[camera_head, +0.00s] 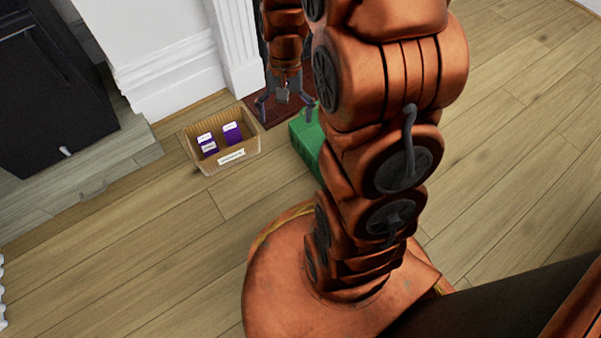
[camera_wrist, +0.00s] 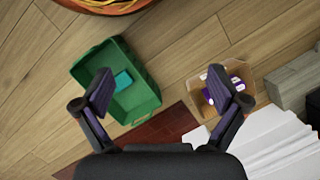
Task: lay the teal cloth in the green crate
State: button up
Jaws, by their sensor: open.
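The green crate (camera_head: 303,141) stands on the wood floor, partly hidden behind my arm in the head view. The wrist view shows the open inside of the crate (camera_wrist: 144,103). The teal cloth (camera_wrist: 123,80) lies inside it as a small flat patch, close to a gripper finger in the picture. The cloth cannot be made out in the head view. My gripper (camera_head: 286,108) is open, with nothing between its fingers. In the wrist view my gripper (camera_wrist: 162,86) has its fingers wide apart, with the crate and cloth beyond the left finger.
A tan basket (camera_head: 186,147) with purple labelled packets (camera_head: 232,133) stands left of the crate; the wrist view also shows the basket (camera_wrist: 197,96). A dark red hearth slab (camera_wrist: 170,128) and white fireplace surround (camera_head: 237,45) lie behind. A black cabinet (camera_head: 55,90) is far left. Floor in front is clear.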

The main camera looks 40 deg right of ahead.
jog(key=s+a+r+n+h, duration=0.1)
jog(key=s+a+r+n, duration=0.2)
jog(key=s, duration=0.6)
jog(key=s+a+r+n+h, duration=0.1)
jog(key=s+a+r+n, duration=0.3)
jog(key=s, duration=0.5)
jog(key=shift+a+g, duration=0.3)
jog(key=shift+a, duration=0.55)
jog(key=w+r+n+t+p, duration=0.15)
jog(key=w+r+p, duration=0.25)
jog(key=r+p, duration=0.7)
jog(key=w+r+n+t+p, duration=0.15)
jog(key=w+r+p, duration=0.25)
jog(key=r+p, duration=0.7)
jog(key=s+r+m+g+p, duration=0.1)
jog(key=s+r+p, duration=0.3)
jog(key=r+p, duration=0.6)
jog(key=s+r+m+p, duration=0.2)
jog(key=s+r+p, duration=0.2)
jog(key=r+p, duration=0.5)
notch_tip(320, 180, up, 3)
jog(key=shift+s+f+g+p, duration=0.1)
jog(key=shift+s+g+p, duration=0.2)
jog(key=shift+g+p, duration=0.1)
jog(key=shift+d, duration=0.1)
